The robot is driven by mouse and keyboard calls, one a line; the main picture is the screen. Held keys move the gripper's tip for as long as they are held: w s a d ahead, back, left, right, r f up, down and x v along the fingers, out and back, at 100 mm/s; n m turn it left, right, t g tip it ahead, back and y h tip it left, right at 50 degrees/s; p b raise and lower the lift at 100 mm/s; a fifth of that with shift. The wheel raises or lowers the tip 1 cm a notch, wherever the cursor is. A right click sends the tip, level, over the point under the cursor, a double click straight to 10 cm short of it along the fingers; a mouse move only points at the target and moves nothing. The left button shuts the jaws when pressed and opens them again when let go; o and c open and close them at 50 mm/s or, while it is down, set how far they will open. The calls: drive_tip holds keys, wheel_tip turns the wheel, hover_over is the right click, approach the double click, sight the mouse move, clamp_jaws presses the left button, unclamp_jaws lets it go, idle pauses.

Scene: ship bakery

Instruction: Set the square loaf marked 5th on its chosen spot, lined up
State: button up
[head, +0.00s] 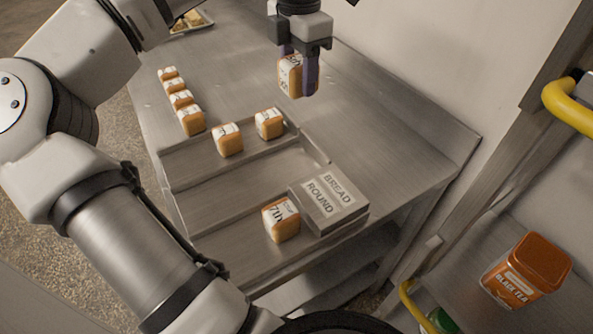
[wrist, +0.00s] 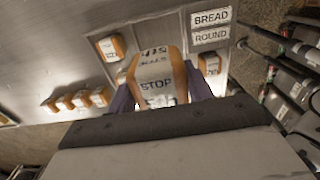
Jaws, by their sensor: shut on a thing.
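My gripper (head: 298,78) is shut on a square loaf (head: 289,75) with a white printed band and holds it above the back of the steel table. In the wrist view the loaf (wrist: 156,72) sits between the purple fingers; its band reads "STOP" with partly legible, inverted print that looks like "5th". Below it, a stepped metal rack (head: 225,187) lies on the table. Two loaves, one left (head: 228,141) and one right (head: 268,124), stand apart along its far step. A loaf marked 7th (head: 281,220) stands near its front edge. The chosen spot is not clearly marked.
A block labelled BREAD ROUND (head: 328,200) stands beside the 7th loaf. Several loaves form a row (head: 181,98) on the table's left. A tray (head: 190,20) is at the far end. The wall borders the right; the rack's middle step is bare.

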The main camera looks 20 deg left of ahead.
drive_tip(key=shift+s+a+f, duration=0.1)
drive_tip(key=shift+a+f, duration=0.25)
drive_tip(key=shift+a, duration=0.05)
drive_tip(key=p, duration=0.3)
hover_over(295, 165)
wheel_tip(295, 165, down, 18)
drive_tip(key=shift+f, duration=0.45)
drive_tip(key=shift+f, duration=0.2)
drive_tip(key=o, duration=1)
drive_tip(key=shift+r, duration=0.1)
wheel_tip(295, 165, up, 12)
drive_tip(key=shift+r+b, duration=0.15)
drive_tip(key=shift+b, duration=1.1)
